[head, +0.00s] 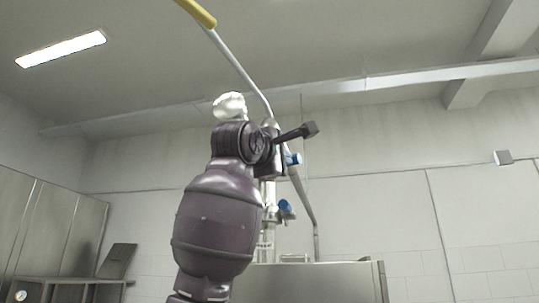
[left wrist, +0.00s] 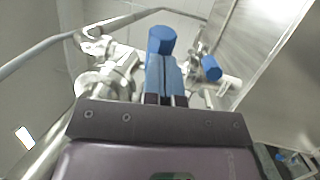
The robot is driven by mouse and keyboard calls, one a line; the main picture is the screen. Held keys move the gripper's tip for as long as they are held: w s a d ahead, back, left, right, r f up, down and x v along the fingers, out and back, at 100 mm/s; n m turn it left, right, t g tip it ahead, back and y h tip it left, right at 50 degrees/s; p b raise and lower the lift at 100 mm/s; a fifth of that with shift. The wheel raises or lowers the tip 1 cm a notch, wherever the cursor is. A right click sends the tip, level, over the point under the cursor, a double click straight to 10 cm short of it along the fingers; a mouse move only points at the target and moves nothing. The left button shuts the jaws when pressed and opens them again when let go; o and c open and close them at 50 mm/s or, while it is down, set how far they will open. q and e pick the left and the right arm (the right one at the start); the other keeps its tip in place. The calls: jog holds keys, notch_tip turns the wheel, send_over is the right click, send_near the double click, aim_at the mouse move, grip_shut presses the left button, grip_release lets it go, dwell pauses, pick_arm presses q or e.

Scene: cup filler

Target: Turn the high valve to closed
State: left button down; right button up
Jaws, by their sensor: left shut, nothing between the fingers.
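The high valve's blue handle (head: 293,159) shows just right of my left wrist in the head view, on the metal pipework. In the left wrist view a blue handle end (left wrist: 161,40) stands straight ahead of my left gripper (left wrist: 164,62), whose fingers are shut with nothing between them. The fingertips are close to this handle; I cannot tell whether they touch it. In the head view my wrist hides the fingers. A second, lower blue handle (head: 286,207) is below; a second blue handle (left wrist: 211,68) also shows right in the left wrist view. My right gripper is out of view.
A pipe with a yellow grip (head: 199,12) slants down from the upper left to the pipework. A steel tank (head: 310,283) stands below. Steel cabinets (head: 45,225) line the left wall. The space right of the valves looks clear.

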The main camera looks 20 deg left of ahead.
pick_arm(q)
jog(key=shift+w+d+n+y+p, duration=0.3)
jog(key=shift+w+n+y, duration=0.25)
jog(key=shift+w+y, duration=0.3)
jog(key=shift+w+d+n+y+p, duration=0.2)
jog(key=shift+w+n+y, duration=0.4)
jog(key=shift+y, duration=0.45)
jog(key=shift+w, duration=0.1)
